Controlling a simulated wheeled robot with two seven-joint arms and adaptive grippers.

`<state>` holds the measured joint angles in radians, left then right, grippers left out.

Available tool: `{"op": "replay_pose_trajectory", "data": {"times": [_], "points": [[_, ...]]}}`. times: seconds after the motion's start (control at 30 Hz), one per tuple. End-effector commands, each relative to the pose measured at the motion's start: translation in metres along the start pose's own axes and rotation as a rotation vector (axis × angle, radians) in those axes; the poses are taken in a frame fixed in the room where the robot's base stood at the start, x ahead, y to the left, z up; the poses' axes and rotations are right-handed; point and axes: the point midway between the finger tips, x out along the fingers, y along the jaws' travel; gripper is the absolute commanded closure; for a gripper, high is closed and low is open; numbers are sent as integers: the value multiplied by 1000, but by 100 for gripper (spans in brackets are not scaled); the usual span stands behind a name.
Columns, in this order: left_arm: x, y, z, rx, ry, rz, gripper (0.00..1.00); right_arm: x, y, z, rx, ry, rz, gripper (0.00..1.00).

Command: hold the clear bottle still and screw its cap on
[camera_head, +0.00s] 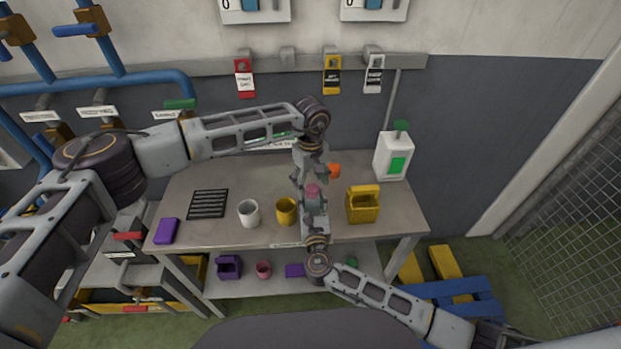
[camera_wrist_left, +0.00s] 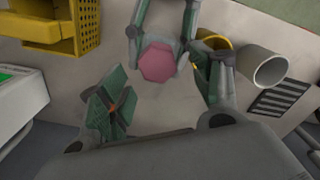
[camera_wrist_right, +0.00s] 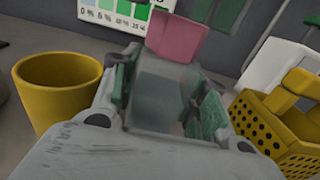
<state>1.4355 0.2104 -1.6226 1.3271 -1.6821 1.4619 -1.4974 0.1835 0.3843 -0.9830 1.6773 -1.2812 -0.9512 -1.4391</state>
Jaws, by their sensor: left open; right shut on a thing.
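The clear bottle (camera_wrist_right: 160,98) stands upright between the fingers of my right gripper (camera_wrist_right: 165,102), which is shut on it. A pink cap (camera_wrist_right: 176,38) sits at the bottle's top in the right wrist view; how far it is screwed on cannot be told. The cap also shows in the head view (camera_head: 312,190) and the left wrist view (camera_wrist_left: 157,62). My left gripper (camera_wrist_left: 160,95) is open and empty above the cap, its fingers spread and apart from it. In the head view the left gripper (camera_head: 311,175) points down over the bottle.
A yellow mug (camera_head: 286,211) and white mug (camera_head: 248,213) stand left of the bottle on the workbench (camera_head: 200,180). A yellow perforated basket (camera_head: 362,207) stands right, an orange thing (camera_head: 334,171) behind. A black grille (camera_head: 207,204) and purple block (camera_head: 166,231) lie farther left.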

Motion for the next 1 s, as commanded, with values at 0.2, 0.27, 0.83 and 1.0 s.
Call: {"op": "replay_pose_trajectory", "data": {"times": [0.2, 0.27, 0.83, 1.0], "points": [[7, 0, 0, 1, 1, 1, 36, 0, 0, 0, 0, 0, 0, 99], [8, 0, 0, 1, 1, 1, 36, 0, 0, 0, 0, 0, 0, 99], [9, 0, 0, 0, 0, 1, 70, 0, 0, 0, 0, 0, 0, 99], [9, 0, 0, 0, 0, 1, 92, 0, 0, 0, 0, 0, 0, 99]]}}
